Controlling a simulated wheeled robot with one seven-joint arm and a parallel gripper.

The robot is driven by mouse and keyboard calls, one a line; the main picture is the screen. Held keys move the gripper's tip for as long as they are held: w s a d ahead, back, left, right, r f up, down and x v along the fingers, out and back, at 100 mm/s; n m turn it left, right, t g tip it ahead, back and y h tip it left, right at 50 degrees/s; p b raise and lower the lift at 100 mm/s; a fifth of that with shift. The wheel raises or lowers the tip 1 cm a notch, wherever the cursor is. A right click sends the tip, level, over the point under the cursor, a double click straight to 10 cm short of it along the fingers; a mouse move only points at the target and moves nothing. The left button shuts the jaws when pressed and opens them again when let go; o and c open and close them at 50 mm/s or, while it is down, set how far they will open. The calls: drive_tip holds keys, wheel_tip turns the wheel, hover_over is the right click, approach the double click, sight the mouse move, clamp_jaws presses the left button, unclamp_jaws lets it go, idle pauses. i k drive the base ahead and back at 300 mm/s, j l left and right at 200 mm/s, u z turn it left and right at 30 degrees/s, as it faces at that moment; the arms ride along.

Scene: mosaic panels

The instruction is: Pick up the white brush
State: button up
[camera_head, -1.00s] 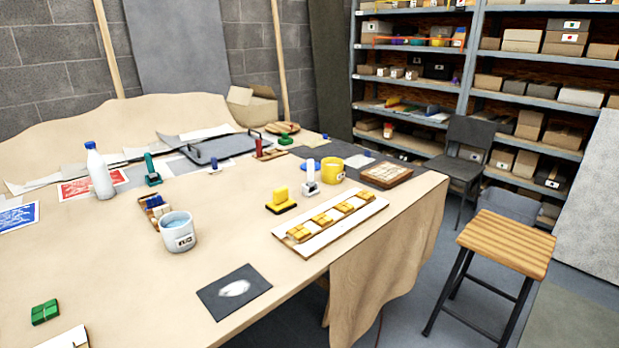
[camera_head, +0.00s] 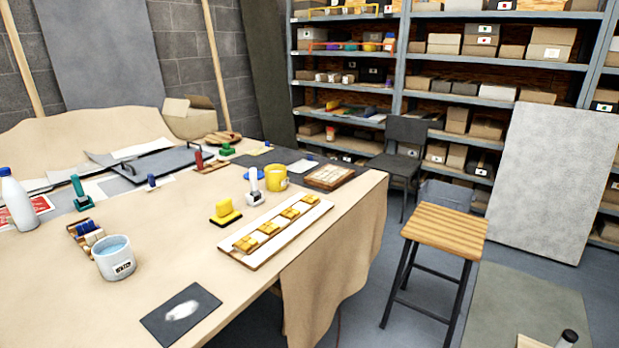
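A small white upright tool (camera_head: 254,188), which looks like the white brush, stands on the cloth-covered table (camera_head: 150,260).
A white cup of bluish liquid (camera_head: 114,258) and a white bottle (camera_head: 17,200) stand on the left. A dark card (camera_head: 181,312) lies near the front edge. A wooden stool (camera_head: 443,232) stands right of the table.

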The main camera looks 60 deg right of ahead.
sight(254, 192)
drive_tip(key=i+l+u, duration=0.15)
drive_tip(key=i+l, duration=0.35)
drive_tip(key=i+l+u, duration=0.15)
drive_tip(key=i+l, duration=0.35)
drive_tip(key=l, duration=0.1)
